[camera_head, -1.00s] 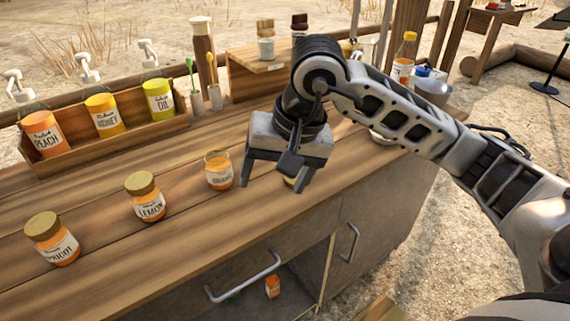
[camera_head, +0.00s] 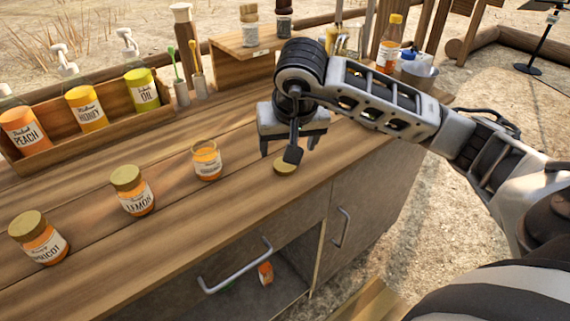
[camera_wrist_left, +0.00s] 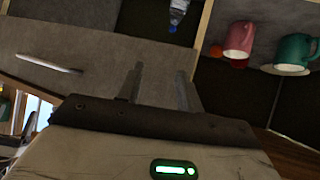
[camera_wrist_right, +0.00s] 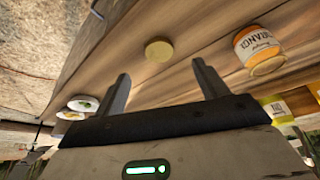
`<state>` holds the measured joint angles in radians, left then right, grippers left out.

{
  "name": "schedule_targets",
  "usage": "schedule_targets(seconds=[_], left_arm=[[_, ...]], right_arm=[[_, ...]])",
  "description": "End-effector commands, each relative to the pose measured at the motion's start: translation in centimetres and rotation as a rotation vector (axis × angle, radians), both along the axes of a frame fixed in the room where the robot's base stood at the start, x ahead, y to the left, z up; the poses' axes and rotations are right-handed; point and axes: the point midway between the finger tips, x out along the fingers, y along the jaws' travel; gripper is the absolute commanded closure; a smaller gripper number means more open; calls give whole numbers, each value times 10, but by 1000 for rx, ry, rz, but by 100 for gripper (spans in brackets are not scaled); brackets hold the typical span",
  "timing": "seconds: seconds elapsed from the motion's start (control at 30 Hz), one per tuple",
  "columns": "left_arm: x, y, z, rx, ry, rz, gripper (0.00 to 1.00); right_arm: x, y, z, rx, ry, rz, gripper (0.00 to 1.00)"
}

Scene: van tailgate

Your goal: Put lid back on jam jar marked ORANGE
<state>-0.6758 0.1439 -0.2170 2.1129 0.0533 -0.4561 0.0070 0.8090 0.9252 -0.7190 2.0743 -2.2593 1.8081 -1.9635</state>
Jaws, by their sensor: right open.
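The ORANGE jam jar (camera_head: 207,163) stands upright and open on the wooden counter. It also shows at the upper right of the right wrist view (camera_wrist_right: 260,52). A round gold lid (camera_head: 285,169) lies flat on the counter to the jar's right, also seen in the right wrist view (camera_wrist_right: 158,50). My right gripper (camera_head: 292,150) is open and empty, above the counter just beyond the lid. In the right wrist view the lid shows between and past its fingertips, apart from them. My left gripper (camera_wrist_left: 159,72) is open and empty, facing the cabinet front; it is outside the head view.
Closed LEMON (camera_head: 133,192) and APRICOT (camera_head: 40,240) jars stand left of the ORANGE jar. A wooden rack (camera_head: 105,127) with several bottles lines the back. Mugs (camera_wrist_left: 238,42) sit in a compartment near my left gripper. Counter around the lid is clear.

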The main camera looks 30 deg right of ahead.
Motion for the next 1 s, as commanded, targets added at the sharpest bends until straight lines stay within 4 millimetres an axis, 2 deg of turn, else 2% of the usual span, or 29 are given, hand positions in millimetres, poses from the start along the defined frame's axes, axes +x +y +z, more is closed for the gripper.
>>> schedule_targets(seconds=[0.1, 0.2, 0.63, 0.9, 1.0], left_arm=[[0, 0, 1, 0, 0, 0, 64], [0, 0, 1, 0, 0, 0, 64], [0, 0, 2, 2, 1, 0, 64], [-1, 1, 4, 12, 5, -2, 64], [-2, 1, 3, 14, 7, -2, 64]], right_arm=[[6, -3, -19, 0, 4, -2, 27], [10, -4, -26, 0, 1, -1, 27], [13, -5, -32, 1, 2, -1, 27], [28, -14, -67, 2, 4, -1, 27], [31, -16, -74, 1, 1, -1, 27]])
